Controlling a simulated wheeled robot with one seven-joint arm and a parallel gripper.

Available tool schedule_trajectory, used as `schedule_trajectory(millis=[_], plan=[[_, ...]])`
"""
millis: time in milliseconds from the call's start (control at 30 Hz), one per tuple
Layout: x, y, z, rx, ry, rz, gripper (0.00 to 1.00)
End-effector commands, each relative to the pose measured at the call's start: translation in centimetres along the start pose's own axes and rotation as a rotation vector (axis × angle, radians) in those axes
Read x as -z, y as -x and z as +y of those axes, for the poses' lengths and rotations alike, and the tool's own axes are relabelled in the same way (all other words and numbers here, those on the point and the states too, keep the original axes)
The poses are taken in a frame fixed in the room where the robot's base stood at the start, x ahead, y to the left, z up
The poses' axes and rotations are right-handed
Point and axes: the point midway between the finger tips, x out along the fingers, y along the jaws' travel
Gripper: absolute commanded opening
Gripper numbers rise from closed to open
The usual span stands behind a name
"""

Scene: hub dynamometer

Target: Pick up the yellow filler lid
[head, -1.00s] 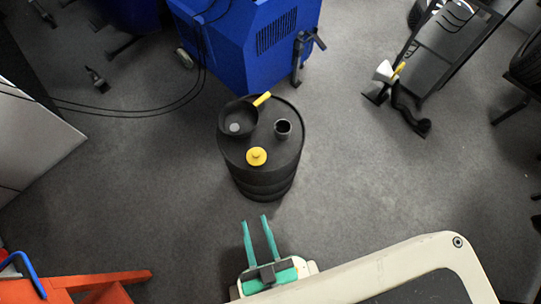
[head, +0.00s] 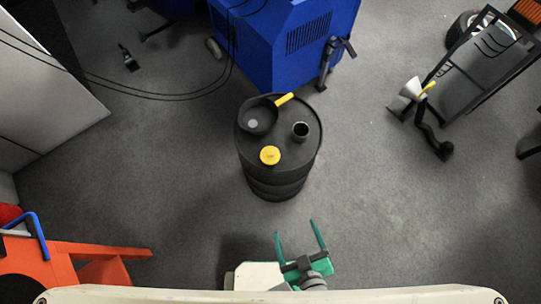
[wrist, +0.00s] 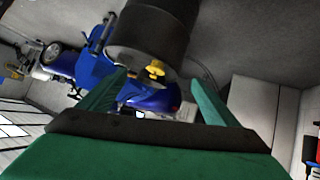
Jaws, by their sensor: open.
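The yellow filler lid (head: 270,155) lies on the near part of the top of a black drum (head: 280,180). In the wrist view the lid (wrist: 156,69) shows beyond the fingers, against the dark drum (wrist: 150,35). My gripper (head: 298,228) has green fingers, spread apart and empty. It is in front of the drum, nearer to me and slightly right of the lid, with clear floor showing between fingertips and drum in the head view. In the wrist view the lid appears between the two fingers (wrist: 160,85).
A black funnel pan (head: 258,115) with a yellow handle and an open round neck (head: 300,131) share the drum top. A blue machine (head: 285,45) stands behind. An orange frame (head: 70,262) is at lower left, a cart (head: 490,60) at right. Floor around the drum is clear.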

Motion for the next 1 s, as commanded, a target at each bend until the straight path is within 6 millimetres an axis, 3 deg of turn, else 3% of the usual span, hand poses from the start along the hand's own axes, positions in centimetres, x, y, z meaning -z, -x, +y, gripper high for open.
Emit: schedule_trajectory(millis=[200, 467, 767, 1000], plan=[[-3.9, -3.0, 3.6, 0.117, 0.177, -0.147, 0.84], [-5.6, -7.4, 8.4, 0.230, 0.379, -0.296, 0.84], [-3.6, -13.4, 12.8, 0.345, 0.599, -0.433, 0.84], [0.7, -18.5, 14.0, 0.443, 0.767, -0.517, 0.84]])
